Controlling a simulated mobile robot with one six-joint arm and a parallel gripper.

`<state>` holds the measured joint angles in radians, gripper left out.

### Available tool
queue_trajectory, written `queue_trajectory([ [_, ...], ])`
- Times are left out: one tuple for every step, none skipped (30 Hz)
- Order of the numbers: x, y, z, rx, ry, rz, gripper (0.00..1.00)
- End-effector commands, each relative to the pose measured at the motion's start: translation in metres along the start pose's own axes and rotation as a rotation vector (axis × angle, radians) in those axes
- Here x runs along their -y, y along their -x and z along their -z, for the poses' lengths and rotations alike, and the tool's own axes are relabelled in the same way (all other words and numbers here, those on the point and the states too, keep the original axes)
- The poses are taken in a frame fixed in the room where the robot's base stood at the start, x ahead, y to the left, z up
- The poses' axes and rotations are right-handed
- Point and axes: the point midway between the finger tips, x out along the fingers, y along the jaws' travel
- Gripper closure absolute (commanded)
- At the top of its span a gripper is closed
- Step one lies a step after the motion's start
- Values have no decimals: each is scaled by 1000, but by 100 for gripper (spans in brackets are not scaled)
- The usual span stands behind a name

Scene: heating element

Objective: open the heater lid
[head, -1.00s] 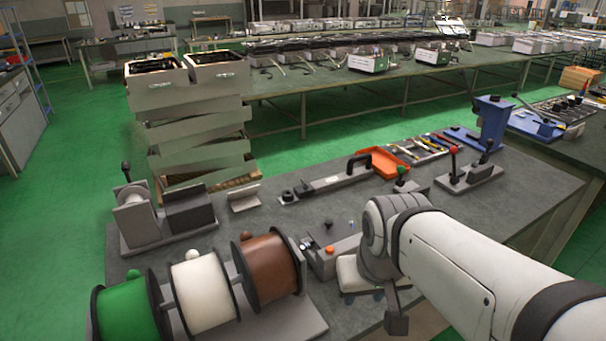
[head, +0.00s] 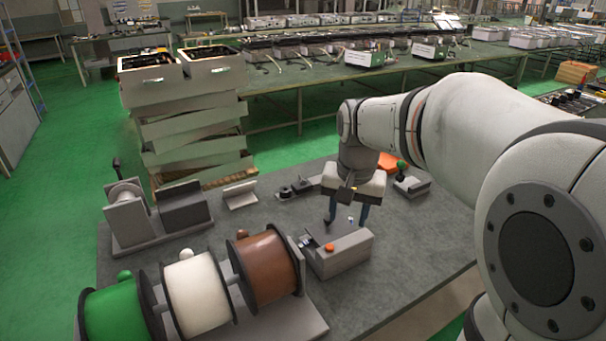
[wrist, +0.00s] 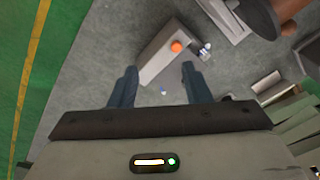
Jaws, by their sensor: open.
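The likely heater is a grey box (head: 345,253) with an orange button, on the workbench just right of the spools. The box (wrist: 165,55) also shows in the wrist view, near the top middle, with small parts beside it. I cannot make out its lid clearly. My gripper (head: 348,218) points down just behind and above the box in the head view, its blue fingers spread and empty. In the wrist view, my gripper (wrist: 158,70) has one finger on each side of the box's near end. Whether they touch it cannot be told.
Green, white and brown spools (head: 265,265) stand close on the left. A grey fixture (head: 155,208) and a small bracket (head: 240,195) stand farther left. The bench right of the box is clear.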

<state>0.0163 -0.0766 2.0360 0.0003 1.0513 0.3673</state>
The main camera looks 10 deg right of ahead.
Motion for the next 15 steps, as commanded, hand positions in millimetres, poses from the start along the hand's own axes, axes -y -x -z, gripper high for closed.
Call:
queue_trajectory([
  [9,-11,22,20,-48,-8,56],
  [14,-15,33,30,-80,-13,56],
  [20,-21,48,41,-122,-19,56],
  [24,-26,58,50,-152,-24,56],
  [28,-31,68,57,-181,-28,56],
  [33,-38,81,68,-218,-35,56],
  [37,-43,89,75,-244,-40,56],
  [40,-48,97,80,-268,-44,56],
  [44,-54,106,88,-297,-50,56],
  [46,-58,112,93,-316,-54,56],
  [49,-62,118,96,-335,-57,56],
  [51,-66,124,100,-355,-61,56],
  [53,-69,127,104,-367,-65,56],
  [54,-71,130,106,-378,-67,56],
  [56,-74,133,109,-390,-69,56],
])
